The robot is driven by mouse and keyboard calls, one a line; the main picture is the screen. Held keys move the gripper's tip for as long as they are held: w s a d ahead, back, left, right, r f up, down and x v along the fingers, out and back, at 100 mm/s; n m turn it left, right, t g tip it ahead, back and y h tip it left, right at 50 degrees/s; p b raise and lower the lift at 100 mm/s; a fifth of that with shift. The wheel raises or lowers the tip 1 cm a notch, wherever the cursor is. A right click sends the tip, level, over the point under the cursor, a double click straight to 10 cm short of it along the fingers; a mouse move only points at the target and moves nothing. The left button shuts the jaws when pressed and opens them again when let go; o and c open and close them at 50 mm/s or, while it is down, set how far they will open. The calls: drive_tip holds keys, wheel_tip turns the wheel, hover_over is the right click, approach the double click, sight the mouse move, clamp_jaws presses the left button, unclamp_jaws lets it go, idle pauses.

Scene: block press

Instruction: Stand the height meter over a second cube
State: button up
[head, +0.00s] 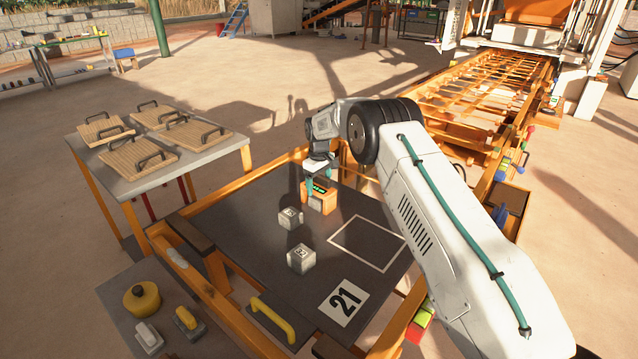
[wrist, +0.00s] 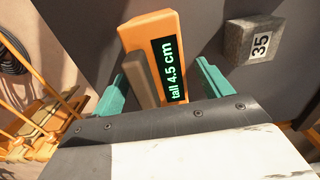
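The orange height meter (head: 318,198) stands on the dark table top near its far edge. Its green display reads "tall 4.5 cm" in the wrist view (wrist: 171,70). My gripper (head: 320,181) is over it, with one teal finger on each side. In the wrist view a narrow gap shows between the fingers (wrist: 160,72) and the meter, so it looks open. A grey cube (head: 291,218) sits closest to the meter; the cube marked 35 (wrist: 262,45) shows right of it in the wrist view. Another grey cube (head: 301,257) sits nearer. Whatever is under the meter is hidden.
A white outlined square (head: 343,262) on the table is empty. A side table (head: 207,162) holds several wooden boards with handles. A lower shelf (head: 189,292) holds a yellow round weight (head: 142,299).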

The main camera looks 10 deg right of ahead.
wheel_tip(320, 180, up, 12)
drive_tip(key=shift+r, duration=0.2)
idle(0.4)
wheel_tip(320, 180, up, 10)
hover_over(319, 187)
drive_tip(key=s, duration=0.5)
drive_tip(key=s+d+r+m, duration=0.1)
drive_tip(key=s+r+m, duration=0.1)
drive_tip(key=s+r, duration=0.7)
drive_tip(key=s+d+r+m, duration=0.1)
drive_tip(key=s+r, duration=0.5)
drive_tip(key=s, duration=0.6)
drive_tip(key=s+f+m, duration=0.2)
drive_tip(key=s+f, duration=0.1)
drive_tip(key=s, duration=1.5)
drive_tip(key=s+d+f+m+t, duration=0.1)
drive_tip(key=s+f, duration=0.2)
drive_tip(key=s, duration=1.5)
drive_tip(key=shift+m, duration=0.4)
